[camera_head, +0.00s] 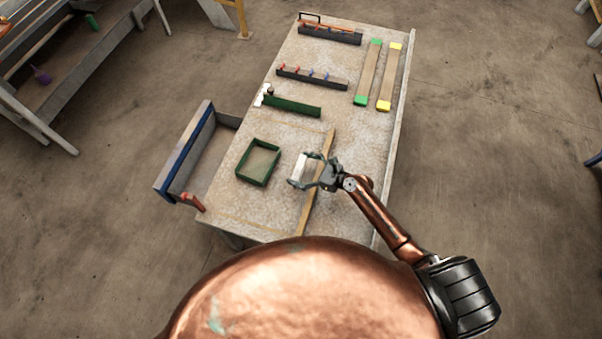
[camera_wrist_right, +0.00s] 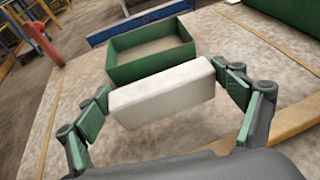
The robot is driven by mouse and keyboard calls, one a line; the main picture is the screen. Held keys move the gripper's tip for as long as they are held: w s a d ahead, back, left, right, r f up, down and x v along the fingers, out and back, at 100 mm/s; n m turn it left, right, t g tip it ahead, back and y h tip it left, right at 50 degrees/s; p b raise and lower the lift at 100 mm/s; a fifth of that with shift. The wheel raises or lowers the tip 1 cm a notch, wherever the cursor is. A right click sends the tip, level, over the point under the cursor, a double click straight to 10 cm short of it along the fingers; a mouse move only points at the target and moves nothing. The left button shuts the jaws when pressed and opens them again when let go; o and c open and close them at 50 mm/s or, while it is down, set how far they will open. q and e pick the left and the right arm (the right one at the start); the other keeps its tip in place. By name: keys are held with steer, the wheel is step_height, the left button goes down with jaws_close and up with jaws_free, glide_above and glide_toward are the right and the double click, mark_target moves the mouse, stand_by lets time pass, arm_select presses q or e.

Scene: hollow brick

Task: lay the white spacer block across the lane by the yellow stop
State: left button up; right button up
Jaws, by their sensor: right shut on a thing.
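The white spacer block (camera_head: 299,166) is between the fingers of my right gripper (camera_head: 303,171), over the near part of the table. In the right wrist view the white block (camera_wrist_right: 162,92) lies crosswise, with a finger pad against each end. I cannot tell how high it is above the table top. Two long lanes lie at the table's far right. The left one has green ends, and the right one (camera_head: 390,75) has a yellow stop (camera_head: 384,105) at its near end and another yellow piece at its far end. My left gripper is not in view.
A green open tray (camera_head: 258,162) stands just left of the gripper. A wooden strip (camera_head: 318,185) runs beside the block. A green bar (camera_head: 292,106) and dark racks (camera_head: 312,78) lie farther back. A blue-edged bin (camera_head: 188,150) adjoins the table's left side.

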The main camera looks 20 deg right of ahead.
mark_target(302, 173)
steer(key=shift+s+d+f, duration=0.1)
steer(key=shift+d+f, duration=0.25)
steer(key=shift+f, duration=0.1)
step_height(302, 173, down, 3)
steer(key=shift+d+f+b, duration=0.15)
steer(key=shift+f+b, duration=0.05)
steer(key=shift+b, duration=1)
steer(key=shift+r, duration=0.15)
steer(key=o, duration=1)
